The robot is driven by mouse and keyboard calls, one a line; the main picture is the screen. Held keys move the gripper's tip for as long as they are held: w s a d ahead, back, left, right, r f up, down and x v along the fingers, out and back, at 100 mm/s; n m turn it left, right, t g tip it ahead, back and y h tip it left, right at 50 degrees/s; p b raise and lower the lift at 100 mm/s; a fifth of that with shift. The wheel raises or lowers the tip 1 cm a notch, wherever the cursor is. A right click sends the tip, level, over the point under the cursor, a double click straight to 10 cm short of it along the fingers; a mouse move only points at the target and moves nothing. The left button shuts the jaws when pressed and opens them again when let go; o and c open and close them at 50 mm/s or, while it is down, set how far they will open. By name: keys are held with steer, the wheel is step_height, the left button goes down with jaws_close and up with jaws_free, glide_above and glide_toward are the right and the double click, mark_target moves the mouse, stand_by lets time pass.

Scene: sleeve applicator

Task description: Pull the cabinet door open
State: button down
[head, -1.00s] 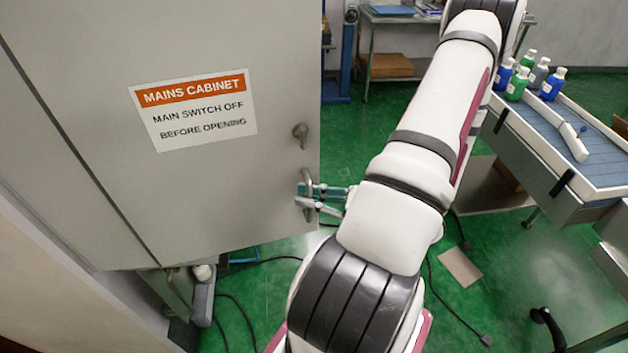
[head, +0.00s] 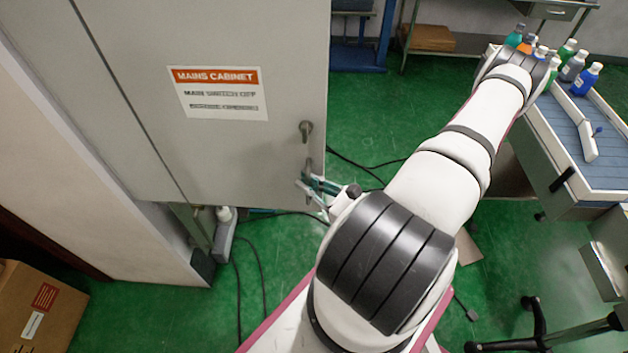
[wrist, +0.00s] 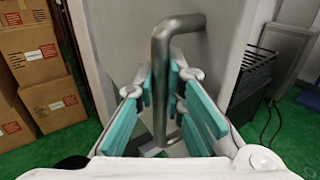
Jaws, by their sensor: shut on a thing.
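The grey cabinet door (head: 250,50) fills the upper left of the head view, with an orange and white "MAINS CABINET" sign (head: 218,92) on it. Its metal bar handle (head: 308,167) is near the door's lower right edge. My gripper (head: 314,187) is at this handle, shut on it. In the wrist view the upright bar of the handle (wrist: 160,85) passes between the teal pads of my gripper (wrist: 162,100). I cannot tell whether the door stands ajar.
A carton (head: 35,305) stands at the lower left, and stacked cartons (wrist: 35,60) show in the wrist view. Cables (head: 350,165) lie on the green floor. A bench with bottles (head: 585,78) is at the right.

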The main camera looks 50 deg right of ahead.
stand_by(0.3)
steer(key=c, duration=1.7)
jaws_free()
steer(key=shift+o, duration=0.2)
steer(key=shift+s, duration=0.1)
steer(key=s, duration=1.2)
steer(key=shift+d, duration=0.45)
steer(key=shift+w, duration=0.1)
